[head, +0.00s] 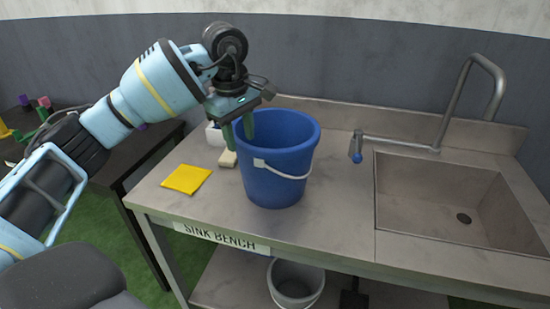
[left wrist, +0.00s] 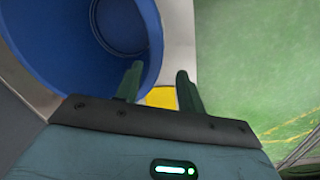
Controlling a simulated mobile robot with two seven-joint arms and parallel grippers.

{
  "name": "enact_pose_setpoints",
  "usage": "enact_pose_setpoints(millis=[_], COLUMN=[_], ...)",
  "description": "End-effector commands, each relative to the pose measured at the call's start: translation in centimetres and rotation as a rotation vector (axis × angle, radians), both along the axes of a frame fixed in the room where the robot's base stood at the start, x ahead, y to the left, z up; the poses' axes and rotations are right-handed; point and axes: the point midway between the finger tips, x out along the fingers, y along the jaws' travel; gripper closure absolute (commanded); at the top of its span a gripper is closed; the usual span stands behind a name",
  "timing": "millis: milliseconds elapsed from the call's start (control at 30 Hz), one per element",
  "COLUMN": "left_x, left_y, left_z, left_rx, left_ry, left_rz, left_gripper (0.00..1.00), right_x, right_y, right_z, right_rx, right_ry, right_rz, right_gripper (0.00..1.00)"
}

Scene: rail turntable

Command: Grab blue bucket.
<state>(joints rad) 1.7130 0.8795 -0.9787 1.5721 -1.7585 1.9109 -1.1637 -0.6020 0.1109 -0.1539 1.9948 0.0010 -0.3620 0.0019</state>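The blue bucket (head: 275,165) stands upright on the sink bench, its white handle hanging down at the front. My left gripper (head: 238,130) is at the bucket's left rim, its green fingers pointing down. In the left wrist view, the two fingers (left wrist: 157,80) are apart. The bucket (left wrist: 70,50) lies to the left there, with one finger over its inside and the other outside, so the rim appears to run between them. Whether either finger touches the rim cannot be told. My right gripper is not in view.
A sink (head: 445,200) with a tap (head: 470,85) is at the right. A grey bucket (head: 295,285) stands on the lower shelf. Bench (head: 335,215) is clear right of the blue bucket.

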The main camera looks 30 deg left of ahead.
Motion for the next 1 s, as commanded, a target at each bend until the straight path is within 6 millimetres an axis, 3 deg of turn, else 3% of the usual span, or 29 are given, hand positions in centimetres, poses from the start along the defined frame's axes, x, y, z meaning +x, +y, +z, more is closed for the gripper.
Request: enact_pose_setpoints(millis=[167, 433, 733, 1000], left_x=[0.2, 0.5, 1.3, 1.3], left_y=[0.0, 0.0, 0.1, 0.1], left_z=[-1.9, -3.0, -6.8, -7.3], left_rx=[0.0, 0.0, -0.002, -0.001], left_ry=[0.005, 0.003, 0.002, 0.0], left_rz=[0.0, 0.001, 0.0, 0.0], left_gripper=[0.61, 0.61, 0.61, 0.61], right_x=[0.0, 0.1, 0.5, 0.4], right_y=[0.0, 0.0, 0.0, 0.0], right_z=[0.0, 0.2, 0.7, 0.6], right_rx=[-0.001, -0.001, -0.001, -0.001], right_ry=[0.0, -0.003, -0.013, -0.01], right_rz=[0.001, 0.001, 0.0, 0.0], right_gripper=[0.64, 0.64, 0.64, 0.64])
